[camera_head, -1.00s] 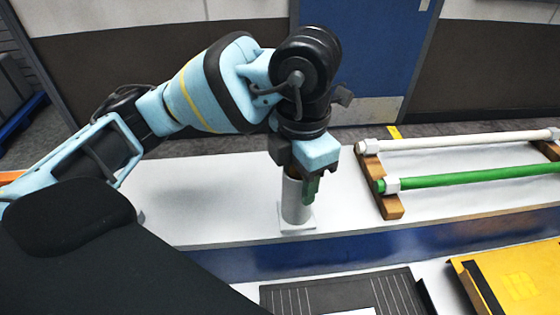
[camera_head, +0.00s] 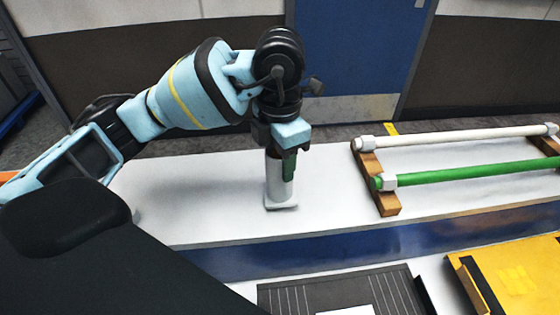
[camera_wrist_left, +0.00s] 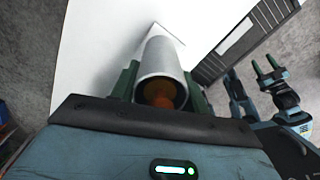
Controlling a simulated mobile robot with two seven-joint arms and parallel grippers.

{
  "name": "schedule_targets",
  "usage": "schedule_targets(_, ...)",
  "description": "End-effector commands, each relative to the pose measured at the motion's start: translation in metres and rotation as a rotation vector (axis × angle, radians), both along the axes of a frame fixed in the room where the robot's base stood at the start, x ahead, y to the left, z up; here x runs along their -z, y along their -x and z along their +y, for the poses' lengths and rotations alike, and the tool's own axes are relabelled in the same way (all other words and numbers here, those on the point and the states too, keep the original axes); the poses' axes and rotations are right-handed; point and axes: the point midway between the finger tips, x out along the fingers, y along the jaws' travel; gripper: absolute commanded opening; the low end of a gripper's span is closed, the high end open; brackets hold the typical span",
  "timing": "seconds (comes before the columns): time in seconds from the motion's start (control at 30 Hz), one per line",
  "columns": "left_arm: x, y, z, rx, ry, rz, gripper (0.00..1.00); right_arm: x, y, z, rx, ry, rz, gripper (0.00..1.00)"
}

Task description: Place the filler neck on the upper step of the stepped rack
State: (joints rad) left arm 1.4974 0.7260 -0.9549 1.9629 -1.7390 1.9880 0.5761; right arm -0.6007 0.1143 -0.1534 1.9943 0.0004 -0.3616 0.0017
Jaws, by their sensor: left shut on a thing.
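The filler neck (camera_head: 279,185) is a white tube with a square foot. It stands upright in the head view, over the white upper step of the stepped rack (camera_head: 190,205); I cannot tell whether the foot touches the step. My left gripper (camera_head: 281,160) is shut on its upper end from above. The left wrist view looks down the tube (camera_wrist_left: 163,70), with a green finger on each side and an orange-brown inside. My right gripper (camera_wrist_left: 265,68) shows small at the right of that view, its two green fingers apart and empty.
A wooden rack (camera_head: 387,190) with a white rod (camera_head: 460,137) and a green rod (camera_head: 450,174) sits on the step to the right. On the lower level are a dark tray (camera_head: 340,290) and a yellow case (camera_head: 510,275). The step left of the neck is clear.

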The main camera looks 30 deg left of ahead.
Motion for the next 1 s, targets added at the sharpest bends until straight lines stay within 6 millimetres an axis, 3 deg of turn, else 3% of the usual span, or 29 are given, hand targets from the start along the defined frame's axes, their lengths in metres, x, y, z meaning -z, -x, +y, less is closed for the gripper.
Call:
schedule_targets(0.1,0.009,0.0,0.0,0.0,0.0,-0.004,0.0,0.0,0.0,0.0,0.001,0.0,0.001,0.53)
schedule_targets(0.53,0.015,0.0,0.0,0.001,0.001,-0.003,0.0,0.003,0.006,0.001,0.003,-0.002,0.014,0.53)
schedule_targets(0.57,0.015,0.0,0.0,0.001,0.0,-0.001,0.49,0.003,0.006,0.001,0.003,-0.002,0.013,0.53)
schedule_targets(0.6,0.014,0.0,0.0,0.001,0.0,-0.002,0.54,0.003,0.006,0.001,0.003,-0.002,0.013,0.53)
schedule_targets(0.7,0.014,0.0,0.0,0.001,0.0,-0.002,0.67,0.002,0.005,0.001,0.003,-0.003,0.012,0.53)
schedule_targets(1.0,0.013,0.0,0.0,0.0,0.0,-0.002,0.67,0.0,0.003,0.001,0.004,-0.002,0.005,0.53)
